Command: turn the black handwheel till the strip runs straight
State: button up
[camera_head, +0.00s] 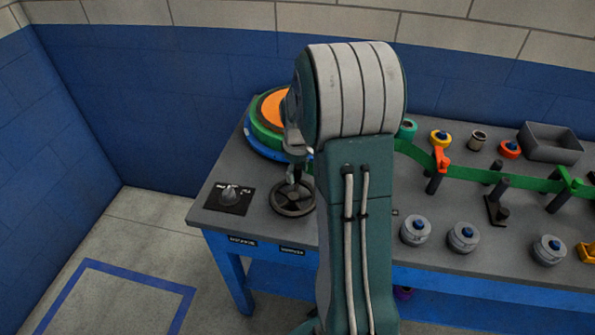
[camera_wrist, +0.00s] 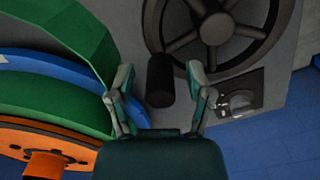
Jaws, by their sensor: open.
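The black handwheel (camera_head: 293,199) sits near the front left of the grey bench. In the wrist view the handwheel (camera_wrist: 213,25) fills the top right, and its black cylindrical grip (camera_wrist: 160,82) lies between my fingertips. My gripper (camera_wrist: 162,80) is open around this grip, with gaps showing on both sides. In the head view my gripper (camera_head: 295,165) is just above the wheel, partly hidden by my arm. The green strip (camera_head: 470,180) runs from the reel at left through several guides to the right. My arm hides part of it.
A reel with orange, green and blue layers (camera_head: 262,137) stands left of my arm and close to my gripper in the wrist view. A black dial plate (camera_head: 229,197) lies left of the wheel. Several grey rollers (camera_head: 415,230) and a grey bin (camera_head: 550,144) are farther right.

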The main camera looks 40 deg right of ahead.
grip_shut()
jog(key=shift+s, duration=0.15)
jog(key=shift+s+d+m, duration=0.2)
jog(key=shift+s+m, duration=0.05)
jog(key=shift+m, duration=0.45)
jog(key=shift+s+d+m, duration=0.15)
jog(key=shift+s+m, duration=0.05)
jog(key=shift+m, duration=0.5)
jog(key=m, duration=0.1)
jog(key=s+m, duration=0.1)
jog(key=shift+s+d+m, duration=0.15)
jog(key=shift+d+m, duration=0.1)
jog(key=shift+m, duration=0.05)
jog(key=s+m, duration=0.1)
jog(key=m, duration=0.2)
jog(key=shift+s+d, duration=0.1)
jog(key=shift+s, duration=0.25)
jog(key=shift+s+m, duration=0.5)
jog(key=shift+m, duration=0.7)
jog(key=shift+f, duration=0.1)
